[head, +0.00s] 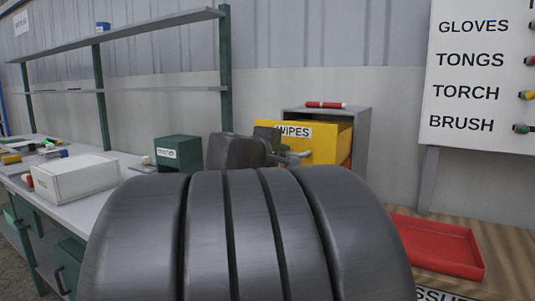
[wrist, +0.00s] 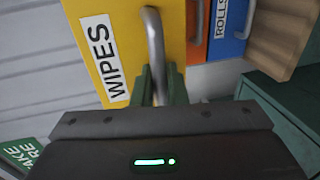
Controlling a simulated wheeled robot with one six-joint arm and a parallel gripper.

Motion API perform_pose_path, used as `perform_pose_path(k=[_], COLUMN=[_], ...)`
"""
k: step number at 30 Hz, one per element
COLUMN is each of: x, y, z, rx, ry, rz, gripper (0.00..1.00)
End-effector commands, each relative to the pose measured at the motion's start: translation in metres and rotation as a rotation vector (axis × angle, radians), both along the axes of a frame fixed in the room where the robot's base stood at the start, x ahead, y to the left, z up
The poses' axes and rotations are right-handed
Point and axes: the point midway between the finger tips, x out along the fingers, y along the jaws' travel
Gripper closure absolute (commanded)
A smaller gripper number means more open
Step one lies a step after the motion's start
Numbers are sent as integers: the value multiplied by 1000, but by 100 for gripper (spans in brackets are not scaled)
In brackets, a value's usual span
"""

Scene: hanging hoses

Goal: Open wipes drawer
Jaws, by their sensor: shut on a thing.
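The yellow wipes drawer (head: 318,145) sits in a small grey cabinet (head: 361,140). Its labelled front stands out from the cabinet, so it is at least partly open. In the wrist view the drawer front (wrist: 115,25) fills the upper left, with its label turned sideways. Its metal bar handle (wrist: 154,40) runs down between the green fingers of my gripper (wrist: 154,82). My gripper is shut on this handle. In the head view my gripper (head: 278,150) is at the drawer front, and my dark arm hides much of the area below.
An orange drawer and a blue drawer labelled ROLLS (wrist: 228,25) adjoin the yellow one. A red cylinder (head: 326,105) lies on the cabinet. A red tray (head: 438,245) is at right. A green box (head: 178,153) and white box (head: 76,179) stand on the left bench.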

Motion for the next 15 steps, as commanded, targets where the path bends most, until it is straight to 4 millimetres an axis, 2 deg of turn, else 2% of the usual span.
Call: perform_pose_path(k=[5, 6, 15], x=[0, 0, -1], y=[0, 0, 1], z=[-1, -1, 0], rx=[0, 0, 0], ry=[1, 1, 0], rz=[-1, -1, 0], gripper=[100, 83, 83])
